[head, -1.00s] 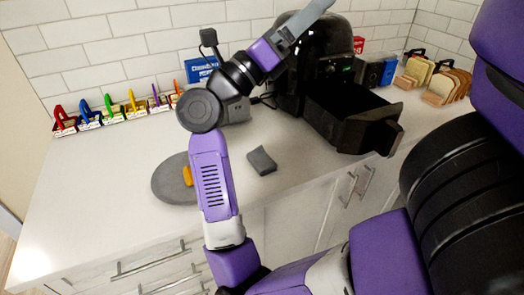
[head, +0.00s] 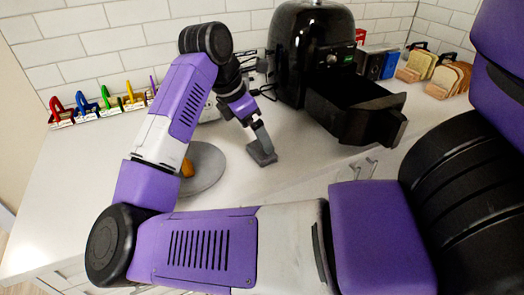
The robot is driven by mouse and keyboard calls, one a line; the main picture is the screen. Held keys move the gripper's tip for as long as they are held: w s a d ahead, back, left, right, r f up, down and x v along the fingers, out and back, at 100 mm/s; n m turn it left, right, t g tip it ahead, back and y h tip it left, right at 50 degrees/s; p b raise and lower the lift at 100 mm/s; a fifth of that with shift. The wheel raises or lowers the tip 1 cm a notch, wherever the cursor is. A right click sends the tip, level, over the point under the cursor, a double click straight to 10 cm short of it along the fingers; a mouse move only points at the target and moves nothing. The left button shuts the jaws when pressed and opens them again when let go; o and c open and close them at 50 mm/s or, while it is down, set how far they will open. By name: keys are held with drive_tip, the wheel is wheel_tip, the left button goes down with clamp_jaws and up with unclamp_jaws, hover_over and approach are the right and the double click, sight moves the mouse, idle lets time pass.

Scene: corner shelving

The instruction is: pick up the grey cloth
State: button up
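The grey cloth (head: 262,157) is a small, dark grey folded piece lying on the white counter, left of the open black drawer. My gripper (head: 263,146) points down at it from above, with its tip at or against the cloth's top. The fingertips are small and overlap the cloth in the picture, so I cannot tell whether they are open or shut on it. The gripper covers part of the cloth.
A round grey plate (head: 213,168) with an orange item (head: 187,168) lies left of the cloth, partly behind my arm. A black air fryer (head: 305,50) with its drawer (head: 358,110) pulled out stands to the right. Bread slices (head: 450,78) stand at the back right.

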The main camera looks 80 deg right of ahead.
sight(260, 147)
drive_tip(key=shift+a+p+x, duration=0.15)
drive_tip(key=shift+p+x, duration=0.05)
drive_tip(key=shift+x, duration=1.25)
drive_tip(key=shift+a+p+x, duration=0.15)
drive_tip(key=shift+x, duration=1.35)
drive_tip(key=shift+w+f, duration=0.1)
drive_tip(key=c, duration=1.2)
